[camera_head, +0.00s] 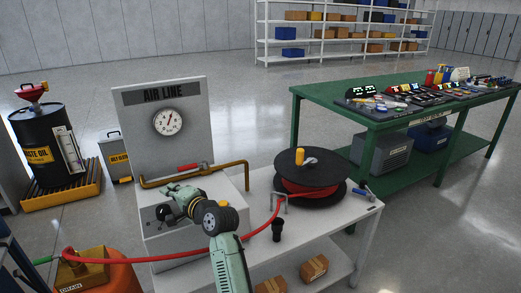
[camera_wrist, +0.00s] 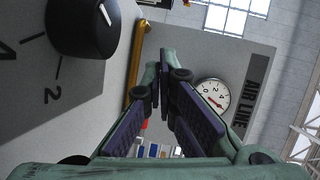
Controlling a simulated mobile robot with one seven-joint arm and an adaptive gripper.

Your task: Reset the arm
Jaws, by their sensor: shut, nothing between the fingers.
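My pale green arm reaches over the white air-line bench in the head view. My gripper (camera_wrist: 157,68) is shut and empty, its two purple-padded fingers meeting at the tips in the wrist view. In the head view my gripper (camera_head: 178,194) is above the grey box (camera_head: 185,246), beside a black knob partly hidden by the arm. The black knob (camera_wrist: 82,25) with a white mark shows large at the left in the wrist view, near the digits 2 and 4. The gripper appears apart from it.
A pressure gauge (camera_head: 168,121) is on the panel behind. A yellow pipe (camera_head: 195,174) with a red-handled valve crosses the box. A red hose (camera_head: 160,256) runs to a black reel (camera_head: 311,174). A black cup (camera_head: 278,230) stands on the bench. A green table (camera_head: 320,96) is right.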

